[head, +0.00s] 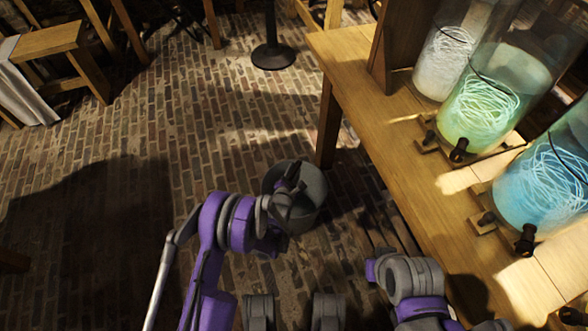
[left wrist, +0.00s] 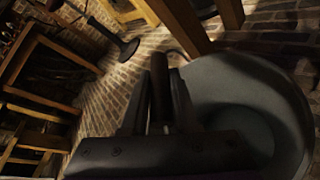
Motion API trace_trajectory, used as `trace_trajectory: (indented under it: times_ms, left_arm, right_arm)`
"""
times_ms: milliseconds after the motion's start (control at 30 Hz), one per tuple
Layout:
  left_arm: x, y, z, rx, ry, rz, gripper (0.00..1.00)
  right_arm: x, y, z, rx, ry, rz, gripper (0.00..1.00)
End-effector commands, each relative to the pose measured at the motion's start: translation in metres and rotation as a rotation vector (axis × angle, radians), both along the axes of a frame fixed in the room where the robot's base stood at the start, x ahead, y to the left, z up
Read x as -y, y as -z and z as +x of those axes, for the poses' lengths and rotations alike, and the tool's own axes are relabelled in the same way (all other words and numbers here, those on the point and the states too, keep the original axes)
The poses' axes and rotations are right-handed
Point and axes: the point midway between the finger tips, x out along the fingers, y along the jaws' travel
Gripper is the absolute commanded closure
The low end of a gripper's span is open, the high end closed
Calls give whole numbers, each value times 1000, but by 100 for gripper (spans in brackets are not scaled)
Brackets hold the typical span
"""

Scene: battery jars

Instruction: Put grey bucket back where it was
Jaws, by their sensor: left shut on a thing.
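The grey bucket (head: 312,190) is a round open pail beside the near leg of the wooden table in the head view. My left gripper (head: 291,178) is at the bucket's upper left side, in front of part of it. In the left wrist view the bucket (left wrist: 285,95) fills the right side, and the fingers of my left gripper (left wrist: 163,100) are closed together at its rim. Whether the bucket's bottom touches the floor is hidden. My right arm (head: 415,280) shows at the lower right of the head view; its gripper cannot be made out.
A wooden table (head: 345,55) on the right bears large glass jars with glowing white, green (head: 478,110) and blue (head: 540,185) contents and black taps. A black round stand base (head: 273,56) is on the brick floor. The floor to the left is clear; a wooden bench (head: 50,42) is farther back.

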Motion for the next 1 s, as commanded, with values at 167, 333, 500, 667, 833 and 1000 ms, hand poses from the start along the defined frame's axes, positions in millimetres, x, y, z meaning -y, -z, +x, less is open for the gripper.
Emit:
trace_trajectory:
  times_ms: [167, 333, 500, 667, 833, 1000]
  left_arm:
    - [0, 21, 1, 6, -1, -2, 100]
    - [0, 28, 1, 6, -1, -2, 100]
    - [0, 27, 0, 6, -1, -2, 100]
    - [0, 32, -1, -1, -1, -1, 61]
    - [0, 31, 0, -1, -1, 0, 42]
    - [0, 31, 0, 0, 0, 0, 42]
  right_arm:
    - [0, 7, 1, 1, 0, 0, 100]
    - [0, 8, 2, 1, 0, 0, 100]
    - [0, 7, 2, 1, 0, 0, 100]
    - [0, 7, 2, 1, 0, 0, 100]
    - [0, 7, 1, 1, 0, 0, 100]
    - [0, 7, 1, 1, 0, 0, 100]
